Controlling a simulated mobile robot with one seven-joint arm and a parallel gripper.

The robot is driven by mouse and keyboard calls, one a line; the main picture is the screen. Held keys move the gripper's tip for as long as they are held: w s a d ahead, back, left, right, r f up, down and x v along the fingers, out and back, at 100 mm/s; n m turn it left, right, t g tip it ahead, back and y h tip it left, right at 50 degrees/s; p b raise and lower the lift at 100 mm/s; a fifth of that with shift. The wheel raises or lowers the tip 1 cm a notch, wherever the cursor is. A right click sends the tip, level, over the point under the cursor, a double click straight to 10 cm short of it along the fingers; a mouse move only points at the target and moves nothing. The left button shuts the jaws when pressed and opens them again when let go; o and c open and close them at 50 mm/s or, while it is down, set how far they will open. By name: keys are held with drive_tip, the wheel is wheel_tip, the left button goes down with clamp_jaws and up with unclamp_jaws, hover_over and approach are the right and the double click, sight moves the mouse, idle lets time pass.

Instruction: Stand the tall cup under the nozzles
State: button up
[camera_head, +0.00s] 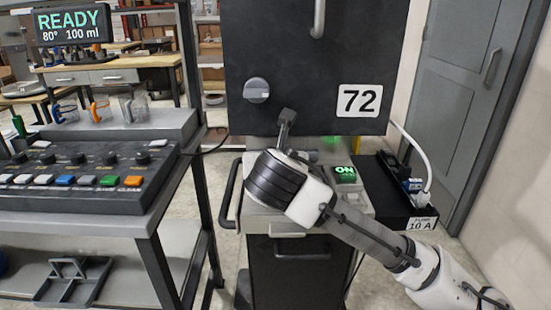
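Three clear cups stand in a row on a grey raised shelf (130,128) at the left: one with a blue handle (57,113), one with an orange handle (96,110) and one with a grey handle (128,108). I cannot tell which is the tall one. No nozzles can be made out. My gripper (287,117) is in front of the lower edge of a dark panel marked 72 (300,80), well right of the cups. Its fingers point away and look narrow; I cannot tell whether they are open or hold anything.
A control console (80,178) with knobs and coloured buttons sits on the left bench, below a READY display (72,24). A cart (290,265) with a green ON switch (345,174) stands under my arm. A power strip (410,187) lies at the right. A grey tray (70,285) is on the lower shelf.

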drive_tip(key=shift+f, duration=0.4)
drive_tip(key=o, duration=1)
drive_tip(key=shift+o, duration=0.2)
drive_tip(key=shift+s, duration=0.1)
